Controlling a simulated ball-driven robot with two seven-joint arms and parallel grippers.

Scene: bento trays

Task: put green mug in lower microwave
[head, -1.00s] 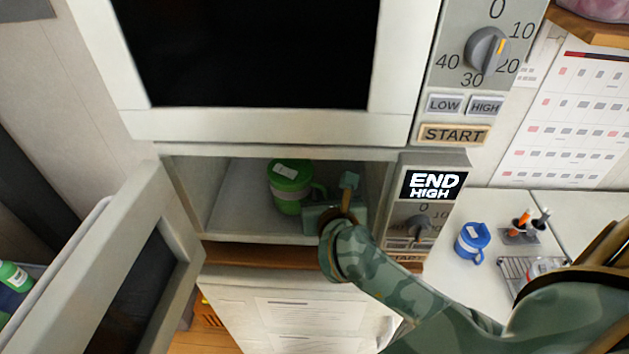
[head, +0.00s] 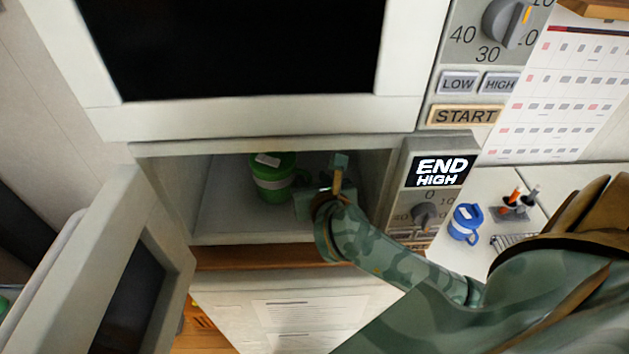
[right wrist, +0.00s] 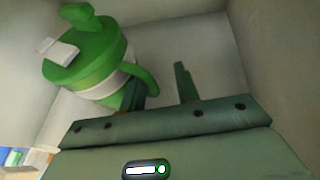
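The green mug (head: 272,181) stands inside the lower microwave (head: 205,240), on the cavity floor, left of my right gripper (head: 318,188). It has a green lid with a white label and a pale band. The lower microwave's door (head: 165,275) is swung open to the left. In the right wrist view the green mug (right wrist: 88,68) is at the upper left, its handle close to the left finger. The right gripper's fingers (right wrist: 160,90) are apart with a gap between them. Whether the handle touches a finger is unclear. My left gripper is out of view.
The upper microwave (head: 270,120) sits directly above, shut. The lower control panel (head: 425,195) reads END HIGH. A blue mug (head: 466,222) and a pen holder (head: 512,208) stand on the white surface at right. My right arm crosses the lower microwave's front opening.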

